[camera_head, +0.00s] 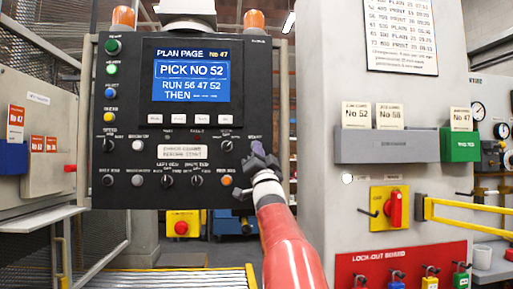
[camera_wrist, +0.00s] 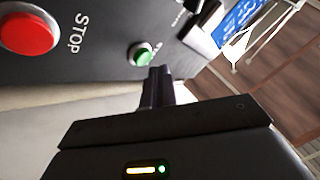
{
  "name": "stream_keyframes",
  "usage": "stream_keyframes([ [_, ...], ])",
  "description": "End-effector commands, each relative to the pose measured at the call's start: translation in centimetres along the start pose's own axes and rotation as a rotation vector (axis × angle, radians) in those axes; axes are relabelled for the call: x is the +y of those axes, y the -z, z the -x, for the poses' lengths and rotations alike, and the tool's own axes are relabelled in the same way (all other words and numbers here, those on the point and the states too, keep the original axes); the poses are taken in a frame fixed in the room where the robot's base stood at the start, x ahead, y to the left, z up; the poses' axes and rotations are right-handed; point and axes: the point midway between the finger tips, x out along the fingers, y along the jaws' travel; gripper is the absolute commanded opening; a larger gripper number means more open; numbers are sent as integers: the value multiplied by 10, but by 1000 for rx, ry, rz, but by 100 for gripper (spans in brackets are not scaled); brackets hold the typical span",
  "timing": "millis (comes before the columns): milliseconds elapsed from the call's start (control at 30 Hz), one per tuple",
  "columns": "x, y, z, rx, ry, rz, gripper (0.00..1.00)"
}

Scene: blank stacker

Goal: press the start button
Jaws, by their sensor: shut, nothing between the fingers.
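In the wrist view a small green button (camera_wrist: 141,53) sits on the dark panel, with a white label beside it that is only partly legible, beginning "ST". A large red button (camera_wrist: 30,33) marked STOP is to its left. My gripper (camera_wrist: 160,76) is shut and empty, its fingertips just below and right of the green button in the picture; I cannot tell whether they touch the panel. In the head view my gripper (camera_head: 257,150) is at the lower right of the control panel (camera_head: 190,133) and covers part of it. I cannot match the green button there.
The panel's screen (camera_head: 190,80) reads "PICK NO 52, RUN 56 47 52 THEN". Several coloured buttons and knobs surround it. A red emergency-type button on a yellow box (camera_head: 181,225) is below. A grey card rack (camera_head: 387,147) and a yellow-backed red switch (camera_head: 394,208) are right.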

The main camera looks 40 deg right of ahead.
Motion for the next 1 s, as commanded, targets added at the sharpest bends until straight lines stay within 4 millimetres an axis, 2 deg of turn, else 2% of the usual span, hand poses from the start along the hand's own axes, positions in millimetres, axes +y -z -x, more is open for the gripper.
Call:
stream_keyframes([
  [1000,5,-4,-6,0,-1,0,0],
])
